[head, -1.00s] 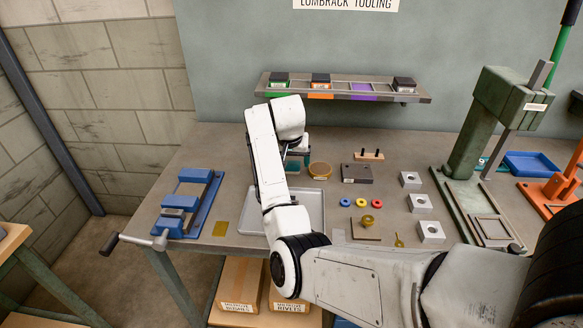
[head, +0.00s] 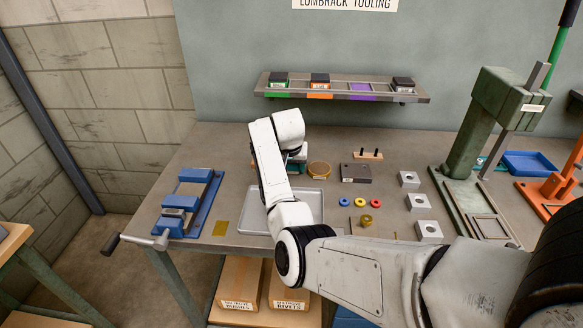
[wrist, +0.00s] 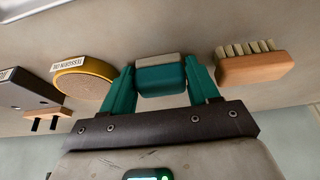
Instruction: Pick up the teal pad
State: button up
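The teal pad (wrist: 160,77), a small rounded teal block with a pale grey face, lies on the bench in the wrist view. My gripper (wrist: 158,72) is open, with one teal finger on each side of the pad. A narrow gap seems to show at each side, so the pad does not look clamped. In the head view my wrist hides most of that spot; only a bit of teal shows there, and I cannot separate pad from fingers.
A wooden brush (wrist: 254,68) lies close beside the pad, with a round yellow tin (wrist: 84,77) on the other side. A grey tray (head: 254,219) lies under my arm. A blue vise (head: 190,203) is at left and a green press (head: 480,150) at right.

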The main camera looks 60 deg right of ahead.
jog(key=c, duration=0.5)
jog(key=shift+r, duration=0.1)
jog(key=shift+r, duration=0.55)
jog(key=s+a+r+b, duration=0.1)
jog(key=s+a+r, duration=0.8)
jog(key=a+r, duration=0.1)
jog(key=shift+v, duration=0.9)
